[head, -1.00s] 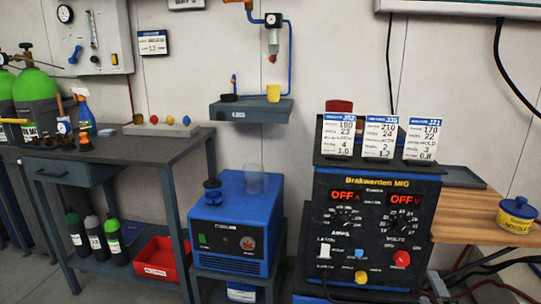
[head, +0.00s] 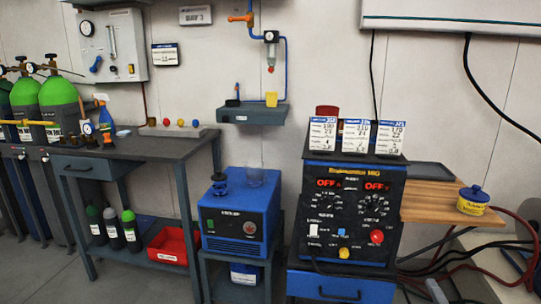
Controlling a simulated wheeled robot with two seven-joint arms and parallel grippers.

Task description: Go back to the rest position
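Neither of my grippers shows in the head view, and no part of my arms is clearly visible. The black welding machine (head: 347,250) stands right of centre, with both of its displays reading OFF. Three white cards (head: 355,136) stand in a row on top of it, with a red object (head: 327,111) behind them. The blue cooler unit (head: 237,218) stands to its left, with a black cap and a clear cup on top.
A grey workbench (head: 140,146) is at left, with bottles and a red bin (head: 174,246) on its lower shelf. Green gas cylinders (head: 60,97) stand at far left. A wooden side shelf (head: 430,206) holds a yellow tin (head: 473,200). Cables lie at right. Floor shows at lower left.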

